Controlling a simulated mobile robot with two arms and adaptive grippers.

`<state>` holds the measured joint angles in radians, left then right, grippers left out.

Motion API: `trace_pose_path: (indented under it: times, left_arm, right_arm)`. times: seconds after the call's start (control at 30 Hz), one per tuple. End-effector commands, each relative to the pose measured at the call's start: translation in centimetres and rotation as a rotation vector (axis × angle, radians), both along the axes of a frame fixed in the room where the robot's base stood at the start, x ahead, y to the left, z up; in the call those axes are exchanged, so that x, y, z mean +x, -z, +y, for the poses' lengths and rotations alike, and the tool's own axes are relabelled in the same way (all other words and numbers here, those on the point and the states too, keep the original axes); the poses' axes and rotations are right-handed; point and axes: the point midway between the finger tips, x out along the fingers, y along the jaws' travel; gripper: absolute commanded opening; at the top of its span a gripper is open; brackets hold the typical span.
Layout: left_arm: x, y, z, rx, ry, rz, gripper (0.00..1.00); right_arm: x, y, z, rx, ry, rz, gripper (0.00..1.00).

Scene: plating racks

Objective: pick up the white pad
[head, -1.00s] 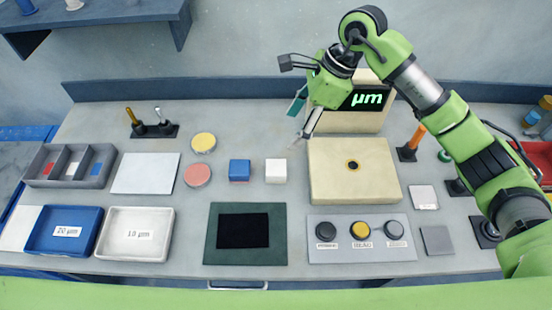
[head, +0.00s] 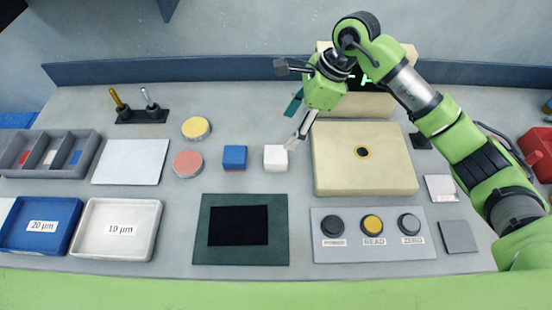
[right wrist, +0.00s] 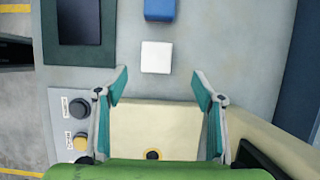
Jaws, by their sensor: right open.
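The white pad (head: 276,161) is a small block on the grey bench, just right of a blue block (head: 235,157). In the right wrist view, the white pad (right wrist: 156,57) lies beyond the fingertips, centred between them, with the blue block (right wrist: 160,9) behind it. My right gripper (head: 297,138) is open and empty, above and a little right of the white pad in the head view. Its two teal-and-grey fingers (right wrist: 160,82) are spread wide in the wrist view. My left gripper is not in view.
A cream box (head: 365,184) with a dark round spot stands right of the pad. A green mat (head: 271,247) with a black centre lies in front, beside a button panel (head: 340,251). Red (head: 187,164) and yellow (head: 196,128) discs lie left.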

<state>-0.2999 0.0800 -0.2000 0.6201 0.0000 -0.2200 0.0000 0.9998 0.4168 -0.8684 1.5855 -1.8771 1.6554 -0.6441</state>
Motion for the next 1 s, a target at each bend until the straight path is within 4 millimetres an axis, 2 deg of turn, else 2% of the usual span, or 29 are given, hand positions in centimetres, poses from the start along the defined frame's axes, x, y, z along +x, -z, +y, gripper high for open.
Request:
trace_pose_path:
  times: [0.1, 0.3, 0.5, 0.73, 0.9, 1.0]
  left_arm:
    - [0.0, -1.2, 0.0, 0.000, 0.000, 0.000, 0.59]
    - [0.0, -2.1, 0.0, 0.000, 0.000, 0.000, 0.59]
    - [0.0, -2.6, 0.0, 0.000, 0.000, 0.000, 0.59]
    - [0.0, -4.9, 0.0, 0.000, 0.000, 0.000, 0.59]
    - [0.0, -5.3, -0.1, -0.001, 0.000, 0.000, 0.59]
    - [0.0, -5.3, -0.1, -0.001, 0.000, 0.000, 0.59]
  right_arm:
    - [-0.2, 2.0, 1.0, 0.000, 0.000, 0.008, 0.62]
    - [-0.2, 5.2, 2.2, 0.000, 0.000, 0.005, 0.62]
    - [-0.2, 6.4, 2.6, -0.001, 0.001, 0.004, 0.62]
    - [-0.8, 9.0, 3.0, 0.000, 0.001, 0.007, 0.62]
    - [-0.7, 10.9, 3.7, 0.000, 0.001, 0.004, 0.62]
    - [-0.6, 11.3, 3.9, 0.000, 0.001, 0.001, 0.62]
